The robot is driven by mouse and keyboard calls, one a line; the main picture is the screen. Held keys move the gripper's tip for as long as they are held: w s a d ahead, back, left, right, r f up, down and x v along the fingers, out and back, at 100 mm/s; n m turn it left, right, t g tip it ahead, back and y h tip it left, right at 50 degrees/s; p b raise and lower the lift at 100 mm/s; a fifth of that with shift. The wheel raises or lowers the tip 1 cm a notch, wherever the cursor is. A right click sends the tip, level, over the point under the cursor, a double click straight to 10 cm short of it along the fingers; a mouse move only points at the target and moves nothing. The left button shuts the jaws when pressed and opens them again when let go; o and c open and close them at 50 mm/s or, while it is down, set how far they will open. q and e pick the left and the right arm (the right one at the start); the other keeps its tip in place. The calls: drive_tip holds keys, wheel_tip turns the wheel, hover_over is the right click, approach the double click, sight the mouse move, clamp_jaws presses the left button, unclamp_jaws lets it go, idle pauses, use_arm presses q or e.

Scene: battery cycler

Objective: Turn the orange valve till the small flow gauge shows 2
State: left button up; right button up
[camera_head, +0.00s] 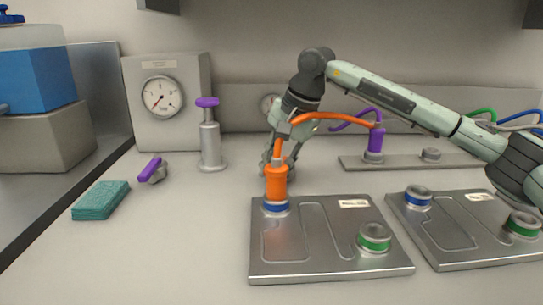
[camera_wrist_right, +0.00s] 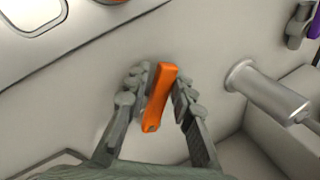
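The orange valve (camera_wrist_right: 160,98) shows in the right wrist view as a flat, slightly tilted handle. In the head view I cannot make it out behind the orange plug and my gripper. My right gripper (camera_wrist_right: 163,84) has its fingers on either side of the handle, very near it, with narrow gaps showing; it looks open around it. In the head view, my right gripper (camera_head: 273,160) is low, behind the orange plug (camera_head: 276,182). My left gripper is not in view.
An orange hose arches from the plug in front of my gripper. A metal plate (camera_head: 310,266) with blue and green ports lies in front. A purple-topped cylinder (camera_head: 211,145), a purple-handled valve (camera_head: 152,170) and a large gauge (camera_head: 161,96) stand to the left. A teal block (camera_head: 101,201) lies front left.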

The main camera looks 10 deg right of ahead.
drive_tip(key=v, duration=0.8)
